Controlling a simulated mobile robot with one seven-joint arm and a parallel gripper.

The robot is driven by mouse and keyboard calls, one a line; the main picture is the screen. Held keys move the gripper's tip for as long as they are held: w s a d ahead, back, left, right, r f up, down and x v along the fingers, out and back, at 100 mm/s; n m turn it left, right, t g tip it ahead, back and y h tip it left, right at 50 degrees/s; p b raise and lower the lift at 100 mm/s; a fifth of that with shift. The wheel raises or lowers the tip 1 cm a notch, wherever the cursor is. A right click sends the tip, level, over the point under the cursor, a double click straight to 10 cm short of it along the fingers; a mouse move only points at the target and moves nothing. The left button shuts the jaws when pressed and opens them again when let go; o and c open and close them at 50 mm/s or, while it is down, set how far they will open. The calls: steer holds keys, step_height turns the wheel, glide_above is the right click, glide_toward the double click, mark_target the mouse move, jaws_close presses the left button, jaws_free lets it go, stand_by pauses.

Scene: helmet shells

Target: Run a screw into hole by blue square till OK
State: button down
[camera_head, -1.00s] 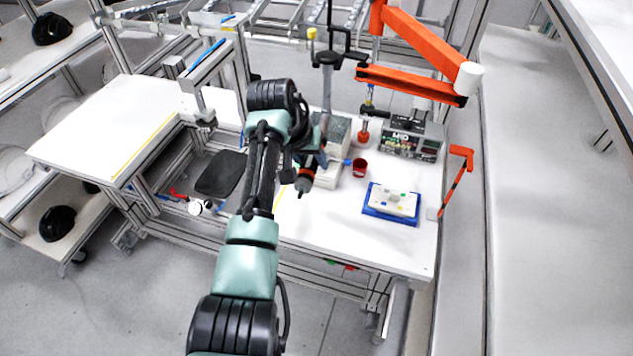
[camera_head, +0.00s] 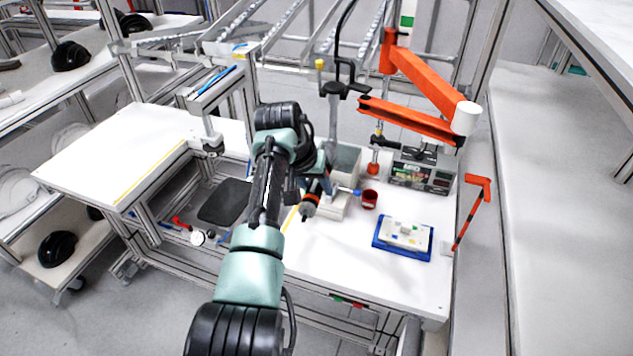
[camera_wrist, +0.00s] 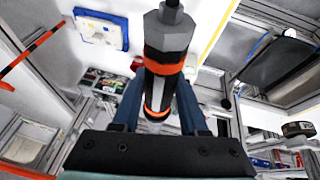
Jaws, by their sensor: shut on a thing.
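My gripper (camera_wrist: 157,108) is shut on a black and orange screwdriver (camera_wrist: 168,50), its tip end towards the top of the wrist view. In the head view the tool (camera_head: 310,203) hangs from my gripper (camera_head: 318,182) above the table's left part, tip down. A white block (camera_head: 404,233) with small coloured marks lies in a blue tray (camera_head: 378,243) on the table, to the right of and apart from the tool. The tray also shows at the upper left of the wrist view (camera_wrist: 76,14). The marks and holes are too small to tell apart; no screw on the tip can be made out.
A red cup (camera_head: 370,201) stands between tool and tray. A control box (camera_head: 420,174) stands behind the tray. An orange overhead arm (camera_head: 410,120) spans the back, and an orange slanted bar (camera_head: 470,215) rises at the right edge. The table's front (camera_head: 370,280) is clear.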

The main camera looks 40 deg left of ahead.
steer(key=shift+f+b, duration=0.35)
steer(key=shift+f, duration=0.75)
steer(key=shift+f+b, duration=1.3)
steer(key=shift+f, duration=0.95)
steer(key=shift+f+b, duration=0.55)
steer(key=shift+f, duration=0.3)
step_height(320, 180, up, 6)
steer(key=p, duration=0.5)
steer(key=shift+r, duration=0.1)
